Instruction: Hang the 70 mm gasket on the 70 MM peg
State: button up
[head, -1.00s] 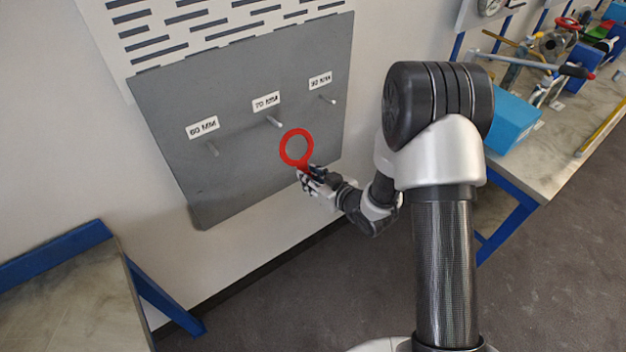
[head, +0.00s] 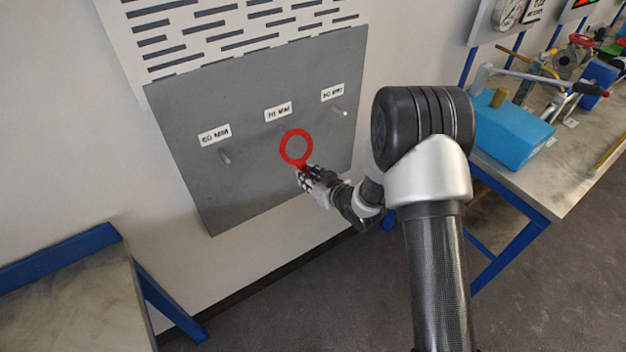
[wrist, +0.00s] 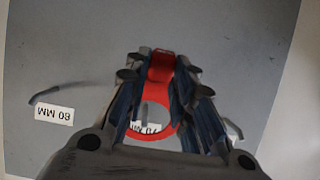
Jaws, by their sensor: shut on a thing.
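The red ring gasket (head: 297,162) is upright in front of the grey board, open hole facing it. My gripper (head: 304,170) is shut on its tab, below the ring; the tab (wrist: 162,68) shows between the fingers in the wrist view. The 70 MM label (head: 278,112) is just above and left of the ring. The 70 MM peg (head: 283,128) shows only in part at the ring's upper left edge, and the rest seems hidden by the ring. In the wrist view the 70 MM label (wrist: 146,127) shows through the hole. I cannot tell the gap between ring and peg.
The grey board (head: 250,195) also bears a 60 MM peg (head: 225,157) at left and another peg (head: 340,112) at right, both empty. A bench with a blue box (head: 515,135) is at right. Another bench (head: 70,300) is at lower left.

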aim_at(303, 169)
jog(key=shift+w+a, duration=0.5)
jog(key=shift+w, duration=0.25)
jog(key=shift+w+a, duration=0.5)
jog(key=shift+w, duration=0.25)
jog(key=shift+w+a+f+b, duration=0.35)
jog(key=shift+w+f+b, duration=0.2)
jog(key=shift+b, duration=0.1)
jog(key=o, duration=1)
jog(key=shift+c, duration=0.2)
jog(key=shift+s+d, duration=0.1)
